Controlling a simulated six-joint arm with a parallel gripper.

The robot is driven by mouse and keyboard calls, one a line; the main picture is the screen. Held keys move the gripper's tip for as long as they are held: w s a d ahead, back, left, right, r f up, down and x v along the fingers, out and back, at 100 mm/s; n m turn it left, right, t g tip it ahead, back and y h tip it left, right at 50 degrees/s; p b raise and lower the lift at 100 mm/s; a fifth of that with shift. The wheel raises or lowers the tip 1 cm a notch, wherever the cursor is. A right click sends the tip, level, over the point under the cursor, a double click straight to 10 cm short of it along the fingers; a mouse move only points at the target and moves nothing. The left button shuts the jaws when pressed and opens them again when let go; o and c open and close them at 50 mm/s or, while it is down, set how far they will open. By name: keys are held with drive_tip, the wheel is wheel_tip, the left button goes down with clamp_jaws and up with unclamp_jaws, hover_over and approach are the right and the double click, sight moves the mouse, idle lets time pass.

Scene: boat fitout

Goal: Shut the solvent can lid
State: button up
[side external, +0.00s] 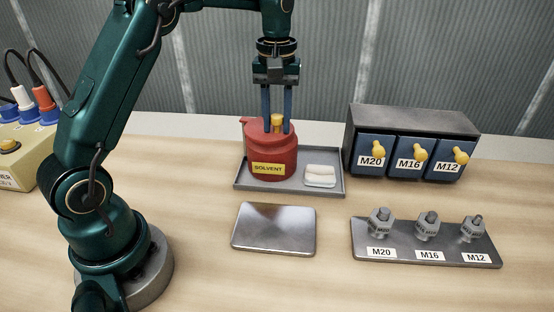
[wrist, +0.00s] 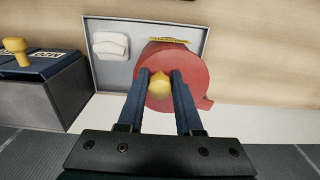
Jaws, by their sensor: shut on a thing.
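The red solvent can (side external: 272,155) with a yellow SOLVENT label stands upright at the left of a grey tray (side external: 240,185). A yellow knob (side external: 277,121) is at the top of the can, and it also shows in the wrist view (wrist: 159,87). My gripper (side external: 277,130) points straight down over the can, with its two blue fingers shut on the knob from either side. In the wrist view, my gripper (wrist: 160,78) has the knob between its fingertips, over the round red top. I cannot tell whether the lid sits fully closed.
A folded white cloth (side external: 320,176) lies on the tray's right side. A grey cabinet (side external: 415,120) with drawers labelled M20, M16 and M12 stands at right. A flat metal plate (side external: 273,229) and a labelled rack (side external: 425,246) with bolts lie in front. A power box (side external: 20,150) is far left.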

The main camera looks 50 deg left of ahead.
drive_tip(key=shift+o, duration=0.3)
drive_tip(key=shift+w+a+f, duration=0.1)
drive_tip(key=shift+w+a, duration=0.15)
drive_tip(key=shift+w, duration=0.35)
drive_tip(key=shift+w+a+f, duration=0.1)
drive_tip(key=shift+w+a, duration=0.1)
drive_tip(key=shift+w, duration=0.4)
drive_tip(key=o, duration=0.8)
drive_tip(key=shift+a, duration=0.1)
drive_tip(key=shift+s, duration=0.2)
